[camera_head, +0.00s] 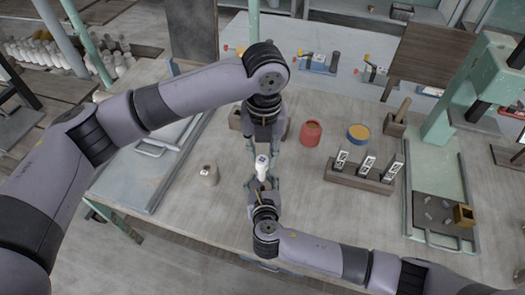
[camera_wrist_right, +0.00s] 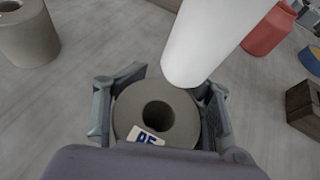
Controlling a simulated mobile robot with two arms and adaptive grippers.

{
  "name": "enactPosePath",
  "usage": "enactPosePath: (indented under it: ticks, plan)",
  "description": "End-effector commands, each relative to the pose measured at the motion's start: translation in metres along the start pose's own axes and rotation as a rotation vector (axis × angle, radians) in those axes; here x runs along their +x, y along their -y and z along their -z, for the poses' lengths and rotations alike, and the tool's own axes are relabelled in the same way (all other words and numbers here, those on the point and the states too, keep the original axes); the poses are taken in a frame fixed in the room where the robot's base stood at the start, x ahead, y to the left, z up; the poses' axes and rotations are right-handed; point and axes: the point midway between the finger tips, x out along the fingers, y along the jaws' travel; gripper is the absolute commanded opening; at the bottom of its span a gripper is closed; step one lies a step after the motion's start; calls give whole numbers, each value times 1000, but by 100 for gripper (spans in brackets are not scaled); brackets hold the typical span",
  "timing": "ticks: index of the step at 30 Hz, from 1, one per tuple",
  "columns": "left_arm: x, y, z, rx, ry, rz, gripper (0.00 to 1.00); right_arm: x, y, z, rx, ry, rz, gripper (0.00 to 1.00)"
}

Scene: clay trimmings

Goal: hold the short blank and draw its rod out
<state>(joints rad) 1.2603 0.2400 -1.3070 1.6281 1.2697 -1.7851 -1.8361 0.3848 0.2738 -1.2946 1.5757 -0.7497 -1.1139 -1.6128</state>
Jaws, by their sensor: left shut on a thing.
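A grey round blank (camera_wrist_right: 126,112) with a centre hole and a white label sits between the fingers of my right gripper (camera_wrist_right: 160,110) in the right wrist view. Both fingers press its sides. My right gripper also shows in the head view (camera_head: 262,186), pointing away from the table's front edge. The white rod (camera_wrist_right: 208,40) is above the blank in the wrist view, its lower end clear of the open hole and off to the right. In the head view the rod (camera_head: 262,170) is below my left gripper (camera_head: 263,150), which is shut on it. The blank is mostly hidden in the head view.
Another grey-brown blank (camera_head: 210,176) stands to the left. To the right are a red pot (camera_head: 311,134), a blue-rimmed pot (camera_head: 358,140), and a wooden rack (camera_head: 350,180) with three labelled pieces. A tray (camera_head: 425,205) lies far right. The front table area is fairly clear.

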Motion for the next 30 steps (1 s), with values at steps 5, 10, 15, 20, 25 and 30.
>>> enactPosePath:
  ticks: [5, 10, 15, 20, 25, 30]
  plan:
    - [0, 0, 0, 0, 0, 0, 0, 0, 0, 0, 0, 0, 1, 57]
    - [0, 0, 0, 0, 0, 0, 0, 0, 0, 0, 0, -1, 1, 68]
    - [0, 0, 0, 0, 0, 0, 0, 0, 0, 0, 0, -1, 1, 68]
    - [0, 0, 0, 0, 0, 0, 0, -3, 0, 1, 0, -1, 0, 68]
    - [0, 0, 0, 0, 0, 0, 0, -26, 0, 2, 2, -3, -3, 68]
    - [0, 0, 0, 0, 0, 0, 0, -63, 0, 2, 2, -5, -2, 68]
